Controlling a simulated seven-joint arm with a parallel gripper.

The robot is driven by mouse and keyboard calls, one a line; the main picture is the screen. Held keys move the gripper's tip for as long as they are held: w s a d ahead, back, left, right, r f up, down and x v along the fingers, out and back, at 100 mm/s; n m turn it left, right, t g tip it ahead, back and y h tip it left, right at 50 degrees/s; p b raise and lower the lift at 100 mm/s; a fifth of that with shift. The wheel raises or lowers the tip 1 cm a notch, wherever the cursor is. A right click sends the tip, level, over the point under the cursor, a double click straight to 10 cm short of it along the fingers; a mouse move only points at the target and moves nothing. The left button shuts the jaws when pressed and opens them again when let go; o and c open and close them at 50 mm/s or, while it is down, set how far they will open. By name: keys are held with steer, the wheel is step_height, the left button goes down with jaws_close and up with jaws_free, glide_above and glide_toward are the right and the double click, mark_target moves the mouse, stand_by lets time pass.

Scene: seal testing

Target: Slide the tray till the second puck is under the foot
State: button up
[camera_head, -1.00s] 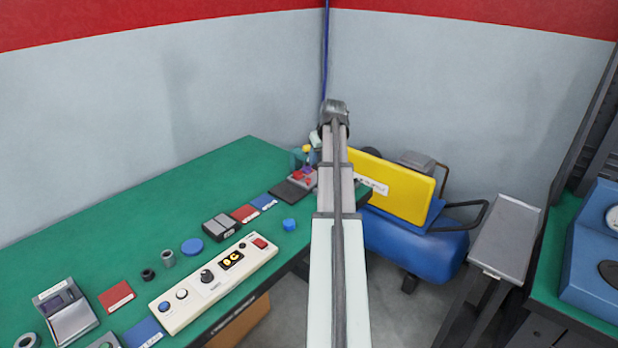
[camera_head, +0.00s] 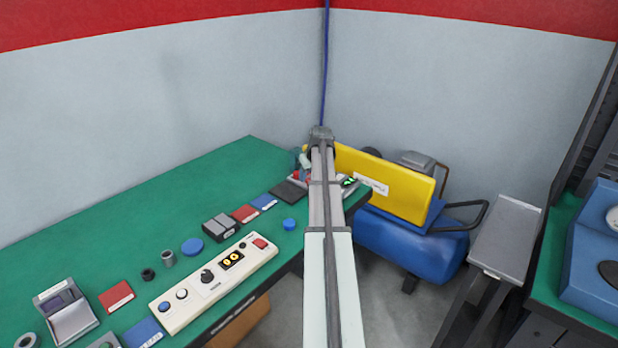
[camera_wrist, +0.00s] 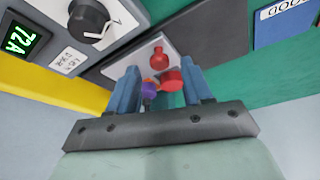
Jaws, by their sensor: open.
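My gripper (camera_wrist: 161,72) is open in the wrist view, its two blue fingers apart above a light grey plate (camera_wrist: 183,42), possibly the tray. A red knob-like piece (camera_wrist: 158,57), a red round piece (camera_wrist: 172,80) and a small purple piece (camera_wrist: 148,88) show between the fingers. I cannot tell whether the fingers touch them, nor which piece is the second puck or the foot. In the head view my arm hides most of this spot at the bench's far corner; a bit of red (camera_head: 296,174) shows there.
A panel with a green display (camera_wrist: 24,40) and black dial (camera_wrist: 90,20) stands close by. A yellow board (camera_head: 385,184) and blue tank (camera_head: 410,245) stand off the bench's right edge. The green bench (camera_head: 150,215) is clear toward the back wall.

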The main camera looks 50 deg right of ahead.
steer(key=shift+x, duration=0.75)
jaws_close()
